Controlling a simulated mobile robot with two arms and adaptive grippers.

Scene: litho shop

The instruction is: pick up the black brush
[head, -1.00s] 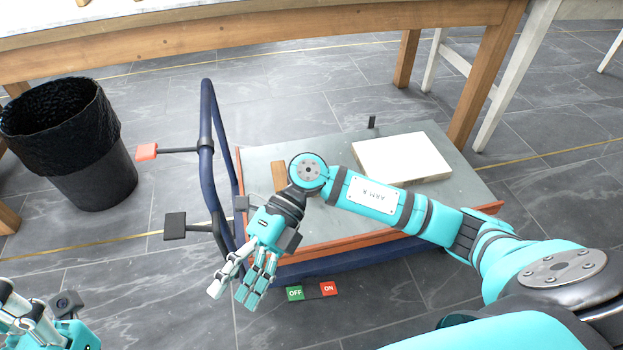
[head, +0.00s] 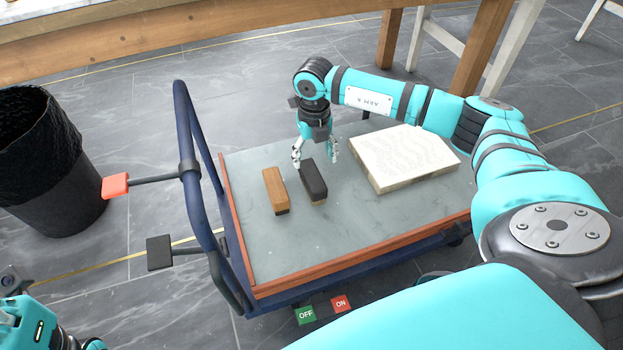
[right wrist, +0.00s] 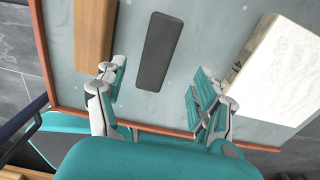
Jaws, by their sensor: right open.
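The black brush (head: 314,183) lies on the grey top of a cart, to the right of a wooden brush (head: 275,191). In the right wrist view the black brush (right wrist: 159,51) shows between my open fingers, beyond their tips. My right gripper (head: 315,157) is open and empty, pointing down by the far end of the black brush; in the right wrist view its fingers (right wrist: 158,85) are spread wide. The left fingers are close to the wooden brush (right wrist: 95,35). Part of my left arm shows at the lower left, but its fingers are not visible.
A pale stone slab (head: 405,158) lies to the right on the cart top (head: 300,245). The cart has a blue handle (head: 197,195) on its left and OFF and ON pedals in front. A black bin (head: 50,165) stands at the left. The cart's front area is clear.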

